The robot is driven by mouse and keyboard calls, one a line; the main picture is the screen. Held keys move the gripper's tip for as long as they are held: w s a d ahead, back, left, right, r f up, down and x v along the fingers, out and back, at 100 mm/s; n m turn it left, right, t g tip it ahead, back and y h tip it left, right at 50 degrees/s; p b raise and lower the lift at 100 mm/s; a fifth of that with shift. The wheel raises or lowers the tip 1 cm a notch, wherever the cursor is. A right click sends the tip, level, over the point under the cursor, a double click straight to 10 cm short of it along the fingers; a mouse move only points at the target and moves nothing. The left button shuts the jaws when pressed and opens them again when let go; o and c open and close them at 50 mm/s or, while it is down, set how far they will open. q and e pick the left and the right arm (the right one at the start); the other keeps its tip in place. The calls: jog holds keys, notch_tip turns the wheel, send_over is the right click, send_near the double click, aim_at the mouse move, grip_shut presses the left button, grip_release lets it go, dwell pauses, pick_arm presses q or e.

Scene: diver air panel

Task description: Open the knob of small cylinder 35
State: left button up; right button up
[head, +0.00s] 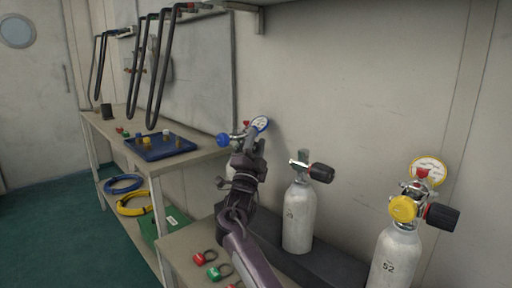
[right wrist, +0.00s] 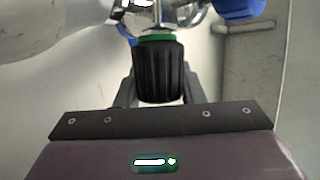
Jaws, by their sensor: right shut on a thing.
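My right gripper (head: 246,152) is at the valve of a white cylinder beside the table. It is shut on a black ribbed knob (right wrist: 160,72) with a green ring at its base, seen between the fingers in the right wrist view. This valve also carries a blue knob (head: 223,140) and a round gauge (head: 260,123). My arm hides most of this cylinder, and no number shows on it. A middle white cylinder (head: 299,218) has a black knob (head: 321,173); its marking is too small to read. My left gripper is out of view.
A cylinder marked 52 (head: 393,262) stands at the right with a yellow knob (head: 403,208) and gauge. A table (head: 205,152) with a blue tray (head: 160,154) is at the left. Red and green tags (head: 213,272) lie on the front bench. Black hoses hang above the table.

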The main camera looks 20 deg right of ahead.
aim_at(254, 149)
jog(key=o, duration=1)
jog(key=shift+d, duration=0.1)
jog(key=v, duration=0.8)
